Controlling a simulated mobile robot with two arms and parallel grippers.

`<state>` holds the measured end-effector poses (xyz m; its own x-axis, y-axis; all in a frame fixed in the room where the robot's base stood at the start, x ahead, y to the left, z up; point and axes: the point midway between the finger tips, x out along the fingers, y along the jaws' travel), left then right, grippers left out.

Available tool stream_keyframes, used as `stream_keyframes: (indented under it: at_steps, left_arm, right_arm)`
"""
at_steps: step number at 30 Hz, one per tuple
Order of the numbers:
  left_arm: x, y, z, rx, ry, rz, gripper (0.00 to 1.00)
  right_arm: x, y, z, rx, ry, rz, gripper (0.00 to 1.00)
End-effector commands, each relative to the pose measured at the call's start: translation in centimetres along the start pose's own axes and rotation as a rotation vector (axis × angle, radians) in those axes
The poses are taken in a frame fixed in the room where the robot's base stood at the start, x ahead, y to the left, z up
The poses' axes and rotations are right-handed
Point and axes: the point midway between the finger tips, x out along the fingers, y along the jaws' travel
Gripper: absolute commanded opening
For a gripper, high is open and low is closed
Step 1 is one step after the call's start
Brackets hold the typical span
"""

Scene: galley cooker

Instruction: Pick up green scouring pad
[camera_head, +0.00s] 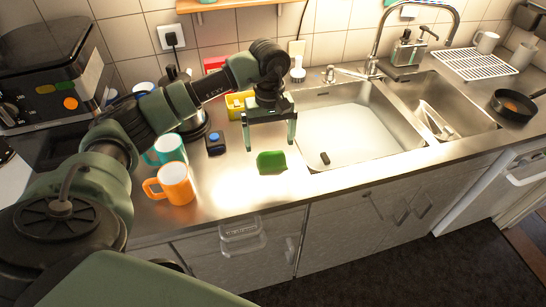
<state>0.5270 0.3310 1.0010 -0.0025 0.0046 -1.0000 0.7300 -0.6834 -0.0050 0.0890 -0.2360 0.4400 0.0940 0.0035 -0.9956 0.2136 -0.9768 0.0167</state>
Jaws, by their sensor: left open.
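The green scouring pad (271,162) lies on the steel counter (236,184), left of the sink and near the counter's front edge. My left gripper (270,146) is open and points down just above and behind the pad. Its two fingers are spread wide, and nothing is between them. From this angle I cannot tell the exact height of the fingertips over the pad. My right gripper is not in view.
An orange mug (175,184) and a teal mug (169,149) stand left of the pad. A small dark box with a blue top (215,142) is nearby. The sink basin (350,135) lies to the right. A yellow item (236,104) sits behind the gripper.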

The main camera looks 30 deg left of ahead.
Motion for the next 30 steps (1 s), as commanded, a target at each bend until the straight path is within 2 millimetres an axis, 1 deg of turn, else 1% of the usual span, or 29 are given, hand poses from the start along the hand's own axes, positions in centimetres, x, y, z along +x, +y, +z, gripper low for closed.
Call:
stream_keyframes:
  at_steps: [2, 6, 10, 14, 19, 20, 21, 23, 24, 26, 27, 30]
  left_arm:
    - [0.7, 0.1, 0.2, 0.001, -0.003, -0.001, 0.93]
    - [2.6, 0.5, 0.4, 0.000, -0.006, 0.000, 0.93]
    - [4.6, 0.6, 0.4, 0.000, -0.004, 0.001, 0.93]
    - [5.3, 0.6, 0.3, 0.001, -0.001, 0.004, 0.93]
    - [5.4, 0.6, 0.3, 0.001, -0.001, 0.004, 0.93]
    - [5.4, 0.6, 0.3, 0.001, -0.001, 0.004, 0.90]
    - [5.4, 0.6, 0.3, 0.000, -0.001, 0.004, 0.79]
    - [5.4, 0.6, 0.3, 0.000, -0.001, 0.004, 0.62]
    - [5.4, 0.6, 0.3, 0.000, -0.001, 0.004, 0.51]
    - [5.4, 0.6, 0.3, 0.000, -0.001, 0.004, 0.34]
    - [5.4, 0.6, 0.3, 0.000, -0.001, 0.004, 0.28]
    - [5.3, 0.6, 0.3, 0.000, -0.001, 0.004, 0.28]
  right_arm:
    - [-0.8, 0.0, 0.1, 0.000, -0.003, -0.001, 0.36]
    - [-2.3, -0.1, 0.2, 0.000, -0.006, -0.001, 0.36]
    - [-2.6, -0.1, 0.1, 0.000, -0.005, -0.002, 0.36]
    - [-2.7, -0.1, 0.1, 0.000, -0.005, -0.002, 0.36]
    - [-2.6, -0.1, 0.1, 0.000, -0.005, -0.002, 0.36]
    - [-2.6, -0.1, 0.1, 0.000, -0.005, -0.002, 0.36]
    - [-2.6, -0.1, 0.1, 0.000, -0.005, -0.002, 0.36]
    - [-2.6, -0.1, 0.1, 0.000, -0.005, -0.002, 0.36]
    - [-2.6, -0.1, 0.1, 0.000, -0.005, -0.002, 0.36]
    - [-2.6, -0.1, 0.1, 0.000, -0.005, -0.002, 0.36]
    - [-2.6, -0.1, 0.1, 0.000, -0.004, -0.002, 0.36]
    - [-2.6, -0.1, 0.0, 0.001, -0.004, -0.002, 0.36]
